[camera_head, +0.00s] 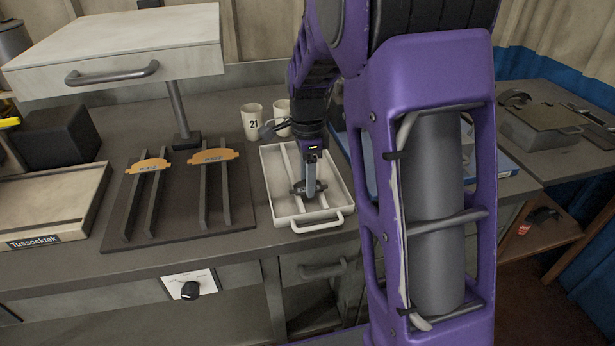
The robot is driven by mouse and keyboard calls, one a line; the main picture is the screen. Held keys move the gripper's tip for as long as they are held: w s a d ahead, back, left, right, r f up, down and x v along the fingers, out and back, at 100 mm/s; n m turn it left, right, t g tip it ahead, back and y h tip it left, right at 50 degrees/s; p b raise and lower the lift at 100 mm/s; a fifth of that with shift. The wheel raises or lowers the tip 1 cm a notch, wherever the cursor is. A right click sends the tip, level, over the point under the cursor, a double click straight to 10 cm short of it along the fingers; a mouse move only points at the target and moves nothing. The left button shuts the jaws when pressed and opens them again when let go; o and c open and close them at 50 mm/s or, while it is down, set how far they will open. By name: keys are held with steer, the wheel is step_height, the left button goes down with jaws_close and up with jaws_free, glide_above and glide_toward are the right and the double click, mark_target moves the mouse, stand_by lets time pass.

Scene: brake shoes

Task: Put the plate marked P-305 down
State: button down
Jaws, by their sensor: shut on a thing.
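My gripper (310,188) points down into a white tray (335,215) with a front handle and a divider. It is shut on a small dark plate (298,187), held inside the tray area. I cannot tell whether the plate touches the tray floor. No marking on it can be read, and the fingers hide its middle. Two orange-tan plates, a left one (148,165) and a right one (214,156), lie across pairs of dark rails on a dark board (187,222). Their lettering is too small to read.
Two mugs, one marked 21 (252,122), stand behind the tray. A raised pale box with a handle (115,45) overhangs the back left on a post. A board labelled Tussocktek (45,205) and a black block (58,137) are at left.

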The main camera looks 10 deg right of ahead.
steer(key=shift+f, duration=0.15)
steer(key=shift+c, duration=0.9)
jaws_free()
steer(key=shift+o, duration=0.3)
steer(key=shift+o, duration=0.6)
steer(key=shift+r+p, duration=1.8)
steer(key=shift+r, duration=0.2)
steer(key=shift+s, duration=0.15)
steer(key=s, duration=1.1)
steer(key=shift+s, duration=0.35)
